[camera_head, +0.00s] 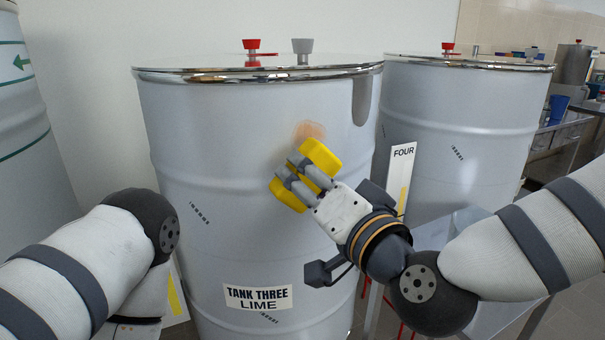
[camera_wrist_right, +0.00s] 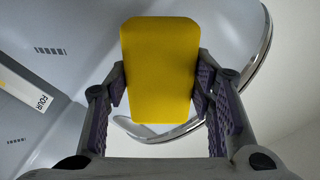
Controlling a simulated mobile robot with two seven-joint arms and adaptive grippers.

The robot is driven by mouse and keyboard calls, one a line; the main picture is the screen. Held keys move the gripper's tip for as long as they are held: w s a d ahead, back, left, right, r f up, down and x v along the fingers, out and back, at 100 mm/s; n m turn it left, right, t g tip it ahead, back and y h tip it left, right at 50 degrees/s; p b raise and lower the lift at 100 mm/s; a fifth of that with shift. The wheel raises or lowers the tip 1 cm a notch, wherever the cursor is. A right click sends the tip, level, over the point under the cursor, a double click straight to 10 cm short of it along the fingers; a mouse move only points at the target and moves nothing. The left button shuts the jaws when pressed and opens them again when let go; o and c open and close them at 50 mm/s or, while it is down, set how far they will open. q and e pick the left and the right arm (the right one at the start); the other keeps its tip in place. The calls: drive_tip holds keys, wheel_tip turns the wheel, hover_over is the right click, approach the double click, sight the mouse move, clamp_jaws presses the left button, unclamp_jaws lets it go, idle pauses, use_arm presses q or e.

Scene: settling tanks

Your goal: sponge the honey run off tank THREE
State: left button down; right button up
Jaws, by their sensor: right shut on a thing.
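Tank three (camera_head: 240,200) is a large grey-white drum with a shiny metal rim and a label (camera_head: 257,298) reading "TANK THREE LIME". A faint brown-orange honey mark (camera_head: 309,131) shows on its upper wall, just above the sponge. My right gripper (camera_head: 303,180) is shut on a yellow sponge (camera_head: 321,156) in front of the tank's wall. The sponge fills the middle of the right wrist view (camera_wrist_right: 160,70), between both fingers. I cannot tell whether it touches the wall. The sponge and gripper hide part of the wall. My left arm comes in at lower left; its gripper does not show.
Another tank (camera_head: 460,130) stands to the right, with a "FOUR" sign (camera_head: 403,155) beside it. A tank with green markings (camera_head: 18,110) stands at far left. Red and grey knobs (camera_head: 302,46) top tank three's lid. A bench with a blue cup (camera_head: 558,107) is at far right.

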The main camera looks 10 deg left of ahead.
drive_tip(key=shift+v, duration=1.2)
drive_tip(key=shift+v, duration=1.5)
